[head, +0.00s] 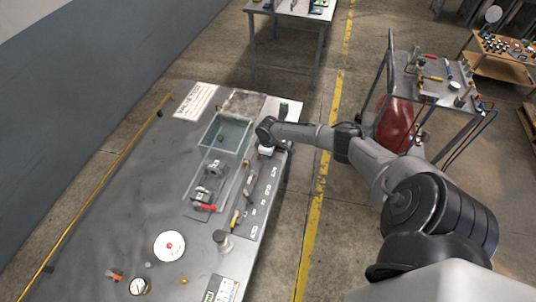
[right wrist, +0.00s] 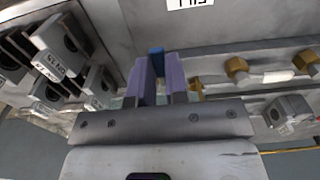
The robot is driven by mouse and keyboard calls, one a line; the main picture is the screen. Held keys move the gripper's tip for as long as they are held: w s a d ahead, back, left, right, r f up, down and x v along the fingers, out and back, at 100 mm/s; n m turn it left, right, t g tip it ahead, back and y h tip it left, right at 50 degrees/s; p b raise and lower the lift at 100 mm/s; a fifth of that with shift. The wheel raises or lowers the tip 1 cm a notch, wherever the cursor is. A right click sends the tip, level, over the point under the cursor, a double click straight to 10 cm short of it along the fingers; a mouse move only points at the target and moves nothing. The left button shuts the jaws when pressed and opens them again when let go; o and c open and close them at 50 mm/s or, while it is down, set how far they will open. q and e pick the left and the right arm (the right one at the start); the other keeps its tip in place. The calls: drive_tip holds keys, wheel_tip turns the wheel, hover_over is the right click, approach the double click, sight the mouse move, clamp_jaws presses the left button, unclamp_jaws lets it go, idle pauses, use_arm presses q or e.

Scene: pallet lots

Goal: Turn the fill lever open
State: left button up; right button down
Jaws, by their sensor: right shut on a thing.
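My right gripper (right wrist: 158,85) is shut on a blue lever handle (right wrist: 157,53), which shows between and just beyond its two purple fingers in the right wrist view. A white label reading FILL (right wrist: 190,3), upside down, sits on the grey panel beyond the handle. In the head view my right arm reaches in from the right, and my right gripper (head: 266,151) is at the right edge of the bench, beside the clear tank (head: 246,151). The lever is hidden there by the gripper, and I cannot tell its angle. My left gripper is not in view.
Brass fittings (right wrist: 237,70) lie right of the fingers, and grey labelled blocks (right wrist: 58,38) stand left. On the bench (head: 115,205) are a red-handled valve (head: 206,208), a white disc (head: 169,246) and a gauge (head: 139,286). A cart with a red vessel (head: 395,125) stands behind my arm.

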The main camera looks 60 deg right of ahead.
drive_tip(key=c, duration=1.4)
unclamp_jaws()
drive_tip(key=shift+r, duration=0.1)
wheel_tip(320, 180, up, 14)
drive_tip(key=shift+p, duration=0.3)
